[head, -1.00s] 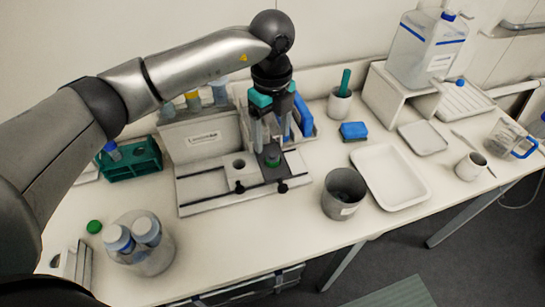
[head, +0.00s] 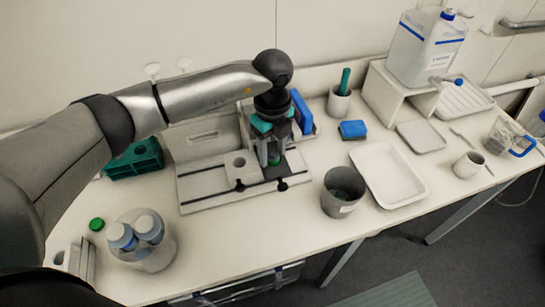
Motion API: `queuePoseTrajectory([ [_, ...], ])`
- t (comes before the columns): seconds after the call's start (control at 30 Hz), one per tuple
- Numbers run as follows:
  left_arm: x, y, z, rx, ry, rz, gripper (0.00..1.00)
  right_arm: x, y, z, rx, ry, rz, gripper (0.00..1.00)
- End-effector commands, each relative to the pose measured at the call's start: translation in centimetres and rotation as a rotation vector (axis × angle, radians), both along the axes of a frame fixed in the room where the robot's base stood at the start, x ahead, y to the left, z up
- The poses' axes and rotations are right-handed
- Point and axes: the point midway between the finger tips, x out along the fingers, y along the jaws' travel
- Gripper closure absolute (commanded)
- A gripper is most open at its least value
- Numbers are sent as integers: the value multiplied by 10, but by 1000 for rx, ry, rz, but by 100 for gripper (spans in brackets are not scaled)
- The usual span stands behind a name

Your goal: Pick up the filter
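A small green-topped piece (head: 274,159), possibly the filter, sits in the dark part of a low pale fixture (head: 208,190) at the centre-left of the table. My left gripper (head: 273,161) points down right over it, with its two grey fingers apart on either side of the green top. I cannot tell whether the fingers touch it, and they hide part of it. My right gripper is out of view.
A blue-sided holder (head: 303,112) stands close behind the gripper. A grey cup (head: 342,191) and white tray (head: 392,176) stand to the right. Bottles with blue-grey caps (head: 149,228) stand front left, and a green rack (head: 135,160) at the left.

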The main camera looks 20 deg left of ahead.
Motion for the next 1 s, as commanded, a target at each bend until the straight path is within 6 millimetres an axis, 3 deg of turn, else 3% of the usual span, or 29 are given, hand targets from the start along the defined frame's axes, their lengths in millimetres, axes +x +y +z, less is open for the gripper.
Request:
queuePoseTrajectory([
  [0.03,0,0,0,0,0,0,53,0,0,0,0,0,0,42],
  [0.47,0,0,0,0,0,0,100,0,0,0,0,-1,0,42],
  [1.0,0,0,2,-1,-1,0,100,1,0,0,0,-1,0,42],
])
